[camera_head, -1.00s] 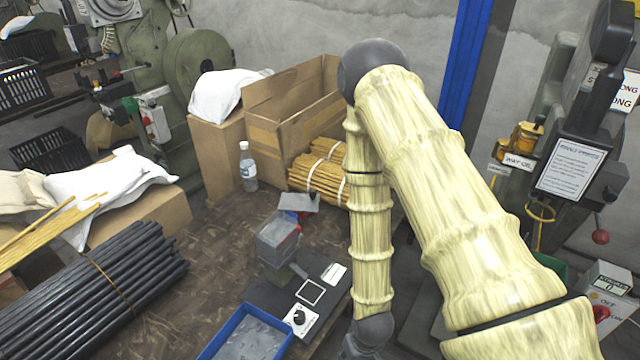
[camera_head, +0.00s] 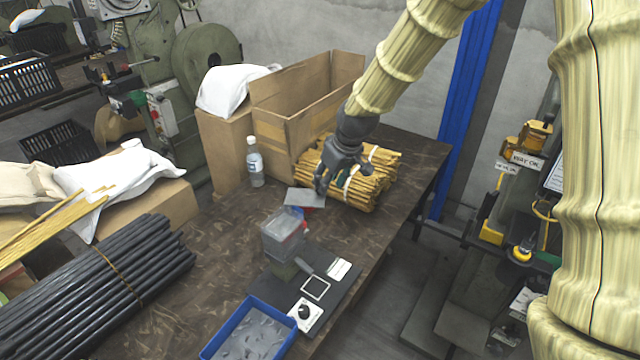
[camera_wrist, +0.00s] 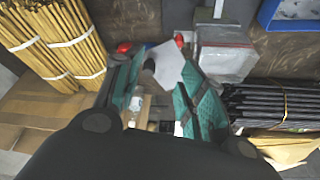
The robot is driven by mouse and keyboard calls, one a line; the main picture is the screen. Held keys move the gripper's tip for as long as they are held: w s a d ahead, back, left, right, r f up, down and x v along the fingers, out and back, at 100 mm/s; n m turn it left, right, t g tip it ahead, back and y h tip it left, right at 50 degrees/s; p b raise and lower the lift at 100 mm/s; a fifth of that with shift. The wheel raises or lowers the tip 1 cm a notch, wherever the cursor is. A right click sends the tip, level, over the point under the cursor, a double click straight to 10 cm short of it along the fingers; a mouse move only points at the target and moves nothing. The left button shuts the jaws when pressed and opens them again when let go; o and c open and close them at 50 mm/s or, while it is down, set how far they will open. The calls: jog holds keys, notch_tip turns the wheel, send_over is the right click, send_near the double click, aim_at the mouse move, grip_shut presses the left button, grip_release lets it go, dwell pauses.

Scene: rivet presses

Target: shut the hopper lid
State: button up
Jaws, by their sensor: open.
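The hopper (camera_head: 284,237) is a small grey see-through box on a dark base plate at the table's right front. Its flat grey lid (camera_head: 304,197) stands open, out behind the box on the far side. My gripper (camera_head: 332,184) is open and empty, pointing down just right of and behind the lid, in front of the stick bundles. In the wrist view the lid (camera_wrist: 168,66) shows as a pale plate between and beyond my open fingers (camera_wrist: 160,88), with the hopper box (camera_wrist: 226,58) to its right. I cannot tell whether a finger touches the lid.
Tied stick bundles (camera_head: 350,178) and an open carton (camera_head: 300,110) lie behind my gripper. A bottle (camera_head: 254,162) stands left of them. A blue tray (camera_head: 250,330) is in front of the hopper, dark rods (camera_head: 100,270) at left. The table's right edge is near.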

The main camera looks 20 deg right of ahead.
notch_tip(320, 180, up, 5)
jog(key=w, duration=0.2)
jog(key=p, duration=0.3)
send_near(305, 193)
jog(key=shift+w+d+f, duration=0.2)
jog(key=shift+d+f, duration=0.25)
jog(key=shift+f, duration=0.4)
jog(key=shift+w+d+f, duration=0.2)
jog(key=shift+d+f, duration=0.25)
jog(key=shift+f, duration=0.4)
jog(key=shift+w+d+f, duration=0.2)
jog(key=shift+d+f, duration=0.2)
jog(key=shift+f, duration=0.5)
grip_shut()
